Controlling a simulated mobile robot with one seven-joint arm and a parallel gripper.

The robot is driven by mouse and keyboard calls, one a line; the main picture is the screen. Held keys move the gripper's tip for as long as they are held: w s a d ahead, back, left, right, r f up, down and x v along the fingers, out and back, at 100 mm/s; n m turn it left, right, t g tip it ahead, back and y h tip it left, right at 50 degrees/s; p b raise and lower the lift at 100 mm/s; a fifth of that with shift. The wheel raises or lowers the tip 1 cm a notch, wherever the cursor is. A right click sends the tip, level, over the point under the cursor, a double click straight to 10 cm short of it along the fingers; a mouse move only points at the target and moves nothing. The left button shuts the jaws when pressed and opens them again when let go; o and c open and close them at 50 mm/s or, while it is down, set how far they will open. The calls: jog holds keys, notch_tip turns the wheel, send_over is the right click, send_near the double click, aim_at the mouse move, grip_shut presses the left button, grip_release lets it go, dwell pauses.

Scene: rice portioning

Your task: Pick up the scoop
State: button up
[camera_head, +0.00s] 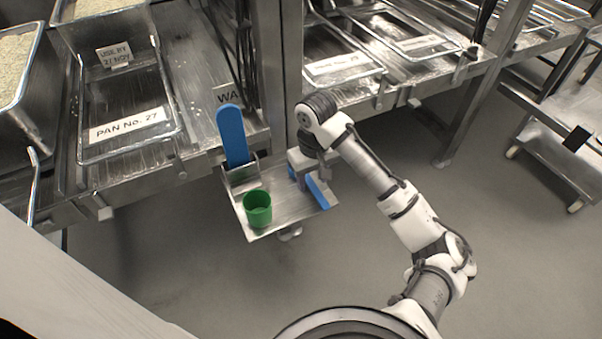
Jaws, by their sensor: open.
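A small green cup-shaped scoop (257,209) stands on a metal shelf tray (290,212), its open top facing up. No handle on it can be made out. A long blue paddle-like tool (232,136) stands upright in a metal holder at the back left of the same tray. My gripper (307,186) is open, with blue fingers, over the right part of the tray. It is to the right of the green scoop and apart from it. Nothing shows between the fingers, though their inner sides are partly hidden.
A steel post (292,60) rises behind the tray. More pans (340,65) lie at upper right. A trolley (560,130) stands far right. Floor is clear.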

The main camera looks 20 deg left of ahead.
jog(key=shift+d+f, duration=0.2)
jog(key=shift+f, duration=1.75)
grip_shut()
jog(key=shift+r, duration=0.1)
notch_tip(320, 180, up, 20)
jog(key=p, duration=0.3)
notch_tip(320, 180, up, 6)
jog(key=p, duration=0.8)
send_over(314, 187)
